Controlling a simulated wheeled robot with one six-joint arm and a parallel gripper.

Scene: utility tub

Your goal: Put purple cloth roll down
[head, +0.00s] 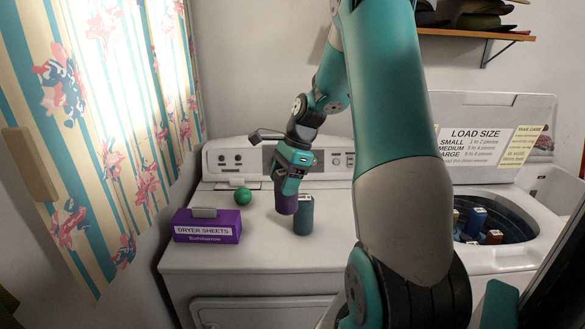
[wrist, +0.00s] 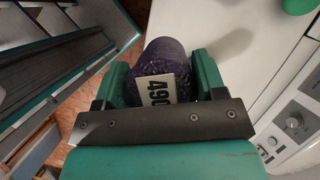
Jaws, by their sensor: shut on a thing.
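The purple cloth roll (head: 287,204) is upright in the jaws of my gripper (head: 289,187), over the white dryer top (head: 258,245). In the wrist view the roll (wrist: 163,52) sits between both fingers, with a white tag reading 490 facing the camera. I cannot tell whether its lower end touches the dryer top. A teal roll (head: 303,215) stands upright just to its right, very close; the head view does not show a clear gap.
A purple dryer sheets box (head: 207,228) and a green ball (head: 243,195) are to the left on the dryer. The control panel (head: 230,158) runs along the back. An open washer tub (head: 510,225) with several items is at right. The dryer's front top is clear.

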